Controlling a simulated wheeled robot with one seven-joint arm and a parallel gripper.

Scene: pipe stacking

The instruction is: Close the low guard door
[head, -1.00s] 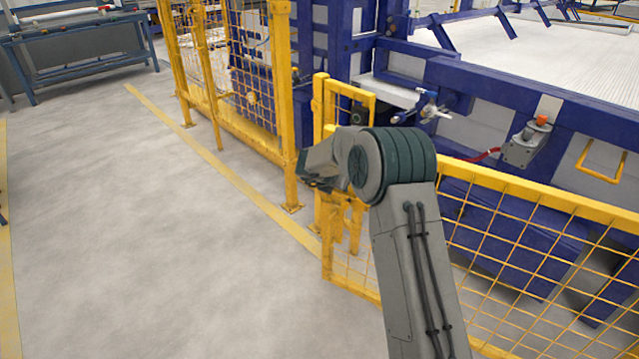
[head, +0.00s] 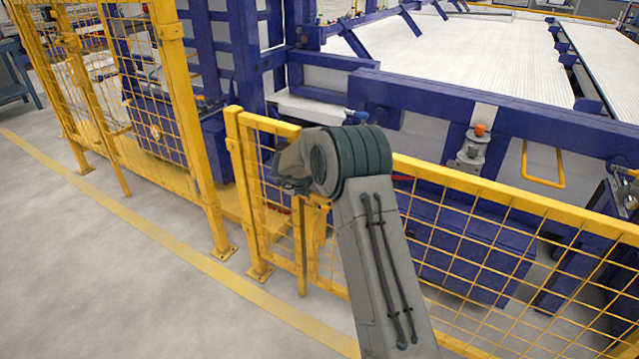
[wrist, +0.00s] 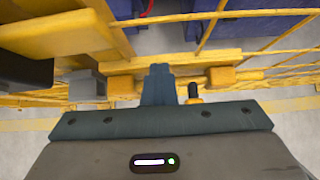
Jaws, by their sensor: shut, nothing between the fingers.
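The low guard door (head: 490,255) is a yellow-framed mesh panel at the right in the head view. Its top rail looks roughly in line with the short yellow post and mesh section (head: 262,190) at its left, but my arm covers the join, so I cannot tell whether the two touch. In the wrist view my gripper (wrist: 158,76) is shut and empty, its tip close to a yellow horizontal bar (wrist: 180,68) with a grey block (wrist: 87,84) to the left. I cannot tell whether the tip touches the bar.
A tall yellow mesh fence (head: 140,100) stands at the left. Blue machine frames (head: 440,100) with a white ribbed bed lie behind the door. The grey floor (head: 90,270) at the lower left is clear, with a yellow line along the fence.

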